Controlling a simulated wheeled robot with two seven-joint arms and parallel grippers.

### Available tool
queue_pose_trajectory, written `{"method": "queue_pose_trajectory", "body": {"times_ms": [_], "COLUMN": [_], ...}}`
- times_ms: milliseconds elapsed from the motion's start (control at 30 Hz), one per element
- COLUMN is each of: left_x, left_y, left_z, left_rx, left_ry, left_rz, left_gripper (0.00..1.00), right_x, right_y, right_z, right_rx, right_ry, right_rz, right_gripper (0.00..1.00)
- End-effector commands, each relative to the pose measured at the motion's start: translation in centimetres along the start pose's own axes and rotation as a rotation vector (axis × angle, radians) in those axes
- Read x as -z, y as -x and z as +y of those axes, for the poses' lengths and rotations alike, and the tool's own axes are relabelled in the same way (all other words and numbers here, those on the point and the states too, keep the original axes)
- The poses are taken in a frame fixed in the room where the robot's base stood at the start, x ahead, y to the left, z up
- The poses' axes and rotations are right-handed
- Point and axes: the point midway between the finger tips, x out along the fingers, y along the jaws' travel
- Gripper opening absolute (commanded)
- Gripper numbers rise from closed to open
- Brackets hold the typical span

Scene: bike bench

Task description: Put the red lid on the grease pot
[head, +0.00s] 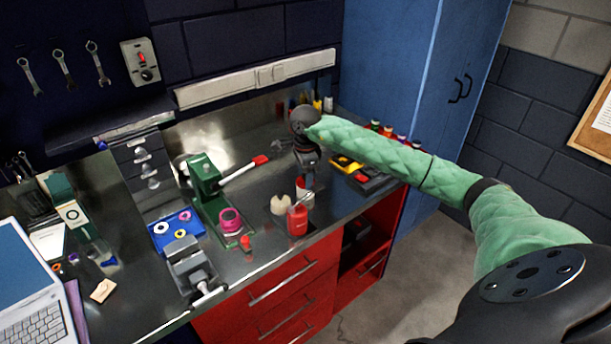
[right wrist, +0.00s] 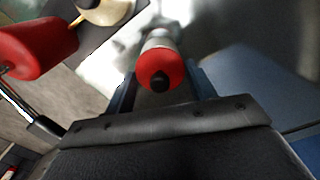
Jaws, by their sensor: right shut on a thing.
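My left gripper is out of view.
A red oil can (head: 297,222) stands close in front of the gripper. A green press (head: 205,185), a blue tray (head: 168,232) and a grey vise (head: 192,265) are to the left. A yellow-and-black item (head: 345,164) lies to the right. The bench's front edge is close.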

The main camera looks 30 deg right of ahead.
Motion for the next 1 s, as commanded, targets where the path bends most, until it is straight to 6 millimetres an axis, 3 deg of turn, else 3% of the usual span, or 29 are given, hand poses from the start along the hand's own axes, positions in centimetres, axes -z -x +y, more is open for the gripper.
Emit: {"method": "queue_pose_trajectory", "body": {"times_ms": [233,267,300,633,1000], "left_x": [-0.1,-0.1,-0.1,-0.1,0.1], "left_y": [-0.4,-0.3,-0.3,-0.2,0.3], "left_z": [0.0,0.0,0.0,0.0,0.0], "left_rx": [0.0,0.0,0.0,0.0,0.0], "left_ry": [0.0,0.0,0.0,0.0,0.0], "left_rz": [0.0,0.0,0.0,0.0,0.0], "left_gripper": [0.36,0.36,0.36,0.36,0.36], "right_x": [0.0,0.0,0.0,0.0,0.0], "right_y": [-0.5,-0.4,-0.4,-0.1,2.2], "right_z": [0.0,0.0,0.0,0.0,0.0], "right_rx": [0.0,0.0,0.0,0.001,0.0], "right_ry": [0.0,0.0,0.0,0.0,0.001], "right_rz": [0.0,0.0,0.0,0.0,0.0], "right_gripper": [0.34,0.59,0.64,0.64,0.64]}}
